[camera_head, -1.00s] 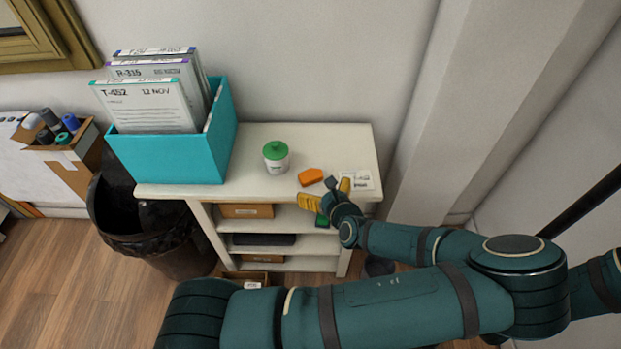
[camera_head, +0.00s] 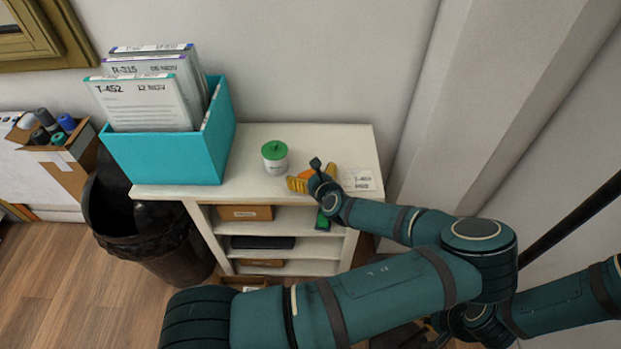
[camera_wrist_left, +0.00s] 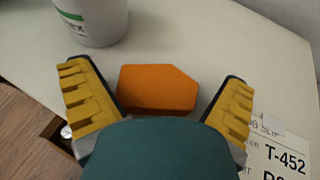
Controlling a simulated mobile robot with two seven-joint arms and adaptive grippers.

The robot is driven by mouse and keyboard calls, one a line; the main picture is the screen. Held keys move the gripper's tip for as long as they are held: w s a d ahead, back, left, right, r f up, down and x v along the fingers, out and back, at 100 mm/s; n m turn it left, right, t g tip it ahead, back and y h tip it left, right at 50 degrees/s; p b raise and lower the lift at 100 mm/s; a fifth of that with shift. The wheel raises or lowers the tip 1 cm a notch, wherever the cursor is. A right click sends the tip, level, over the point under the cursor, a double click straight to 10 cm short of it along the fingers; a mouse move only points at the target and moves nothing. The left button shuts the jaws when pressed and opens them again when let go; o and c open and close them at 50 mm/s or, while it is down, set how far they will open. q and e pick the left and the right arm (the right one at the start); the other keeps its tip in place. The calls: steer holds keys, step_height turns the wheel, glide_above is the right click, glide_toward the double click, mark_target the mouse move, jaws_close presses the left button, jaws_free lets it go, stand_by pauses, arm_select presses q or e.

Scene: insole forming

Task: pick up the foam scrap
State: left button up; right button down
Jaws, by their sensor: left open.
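The foam scrap (camera_head: 306,172) is a small orange block with one pointed end, lying on top of the white shelf unit (camera_head: 250,183). In the head view my left gripper (camera_head: 313,176) is over it and hides part of it. In the left wrist view the foam scrap (camera_wrist_left: 157,88) shows whole, between the two yellow ribbed fingers of my left gripper (camera_wrist_left: 156,80). The fingers are apart, with a gap on each side of the scrap. My right gripper does not show.
A white jar with a green lid (camera_head: 275,158) stands left of the scrap. A T-452 paper label (camera_head: 358,180) lies to the right. A teal file box (camera_head: 165,158) fills the shelf's left end. A black bin (camera_head: 150,235) stands below on the floor.

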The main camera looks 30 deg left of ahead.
arm_select(q)
steer(key=c, duration=0.6)
steer(key=shift+c, duration=0.2)
